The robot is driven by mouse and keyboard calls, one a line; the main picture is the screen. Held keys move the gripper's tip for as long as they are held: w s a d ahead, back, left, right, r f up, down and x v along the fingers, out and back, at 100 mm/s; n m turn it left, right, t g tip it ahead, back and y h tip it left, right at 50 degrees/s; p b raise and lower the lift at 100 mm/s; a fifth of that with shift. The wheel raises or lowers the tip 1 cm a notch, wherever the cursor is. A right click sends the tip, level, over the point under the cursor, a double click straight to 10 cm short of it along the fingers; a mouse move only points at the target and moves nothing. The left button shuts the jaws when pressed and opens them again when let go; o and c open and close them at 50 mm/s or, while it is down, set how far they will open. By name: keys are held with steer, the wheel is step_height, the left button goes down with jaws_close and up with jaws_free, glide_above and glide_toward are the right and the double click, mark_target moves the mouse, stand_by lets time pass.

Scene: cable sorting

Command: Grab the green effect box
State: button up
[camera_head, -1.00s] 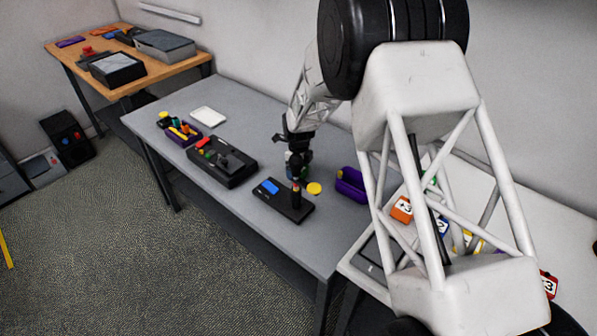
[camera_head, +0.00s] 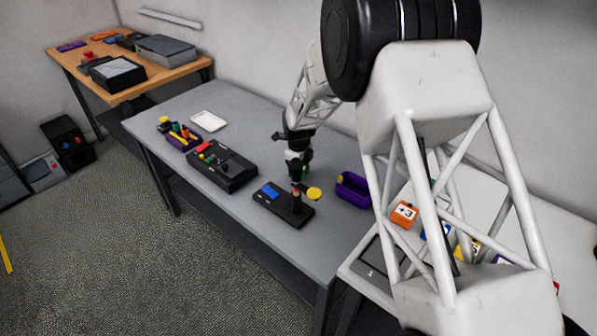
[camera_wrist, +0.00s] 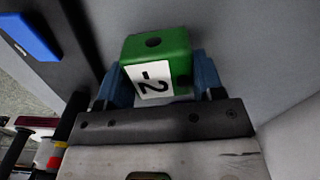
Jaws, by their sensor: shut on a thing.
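The green effect box (camera_wrist: 178,45) is a small green cube with a white label reading "-2" and a dark round hole on the face above the label. In the wrist view it sits between the two blue fingers of my gripper (camera_wrist: 160,78), which are shut on it. I cannot tell whether the box touches the table.
A black device with a blue panel (camera_head: 269,190) stands close in front of my gripper. A yellow disc (camera_head: 314,193) and a purple bin (camera_head: 354,189) are to the right. A larger black device (camera_head: 222,168) is to the left. A white tray (camera_head: 208,120) lies farther back.

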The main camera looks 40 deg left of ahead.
step_height(320, 180, up, 7)
steer(key=shift+r, duration=0.2)
